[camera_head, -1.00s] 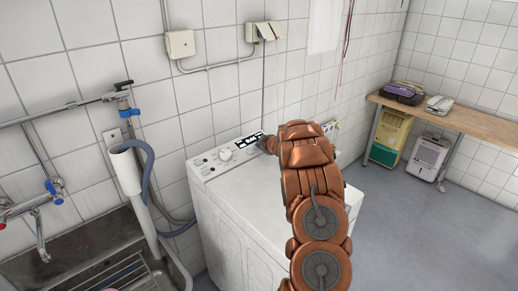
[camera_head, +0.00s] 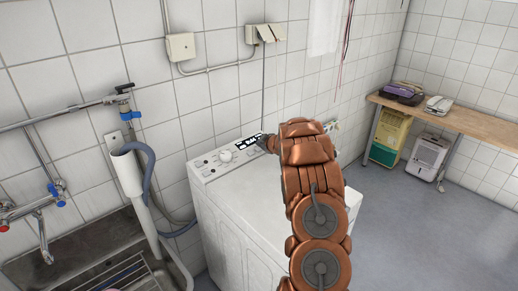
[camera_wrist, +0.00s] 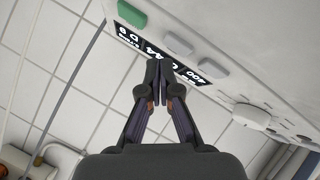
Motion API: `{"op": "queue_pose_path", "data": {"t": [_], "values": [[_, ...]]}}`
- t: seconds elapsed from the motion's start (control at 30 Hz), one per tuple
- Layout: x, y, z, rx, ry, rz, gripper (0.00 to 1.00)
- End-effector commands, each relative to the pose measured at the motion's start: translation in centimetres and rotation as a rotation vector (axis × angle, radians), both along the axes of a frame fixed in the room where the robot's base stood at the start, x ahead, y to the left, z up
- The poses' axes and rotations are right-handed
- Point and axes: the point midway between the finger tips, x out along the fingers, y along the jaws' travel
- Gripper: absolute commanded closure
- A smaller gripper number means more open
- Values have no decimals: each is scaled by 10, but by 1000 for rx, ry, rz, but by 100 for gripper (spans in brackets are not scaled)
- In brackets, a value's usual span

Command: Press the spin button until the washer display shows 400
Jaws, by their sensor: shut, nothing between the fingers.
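The white washer (camera_head: 235,215) stands against the tiled wall, with its control panel along the back of its top. The dark display (camera_wrist: 130,37) carries white characters in several fields. The field at its right end looks like 400 (camera_wrist: 209,69), small and slanted. A green button (camera_wrist: 132,13) and two grey buttons, one nearer the middle (camera_wrist: 179,43) and one further right (camera_wrist: 214,75), line the panel beside the display. My gripper (camera_wrist: 160,64) is shut and empty. Its fingertips cover part of the display in the wrist view; I cannot tell whether they touch the panel.
A round knob (camera_wrist: 251,116) and smaller controls lie further right on the panel in the wrist view. A sink (camera_head: 75,250) with pipes and a hose is at the left. A wooden bench (camera_head: 455,119) stands at the right, with open floor before it.

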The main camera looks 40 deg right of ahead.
Motion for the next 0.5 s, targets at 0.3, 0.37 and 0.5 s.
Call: {"op": "queue_pose_path", "data": {"t": [0.3,0.37,0.5], "values": [[-1,0,4,0,0,0,100],[-2,0,9,0,0,0,100],[-5,0,21,0,-1,-1,100]]}}
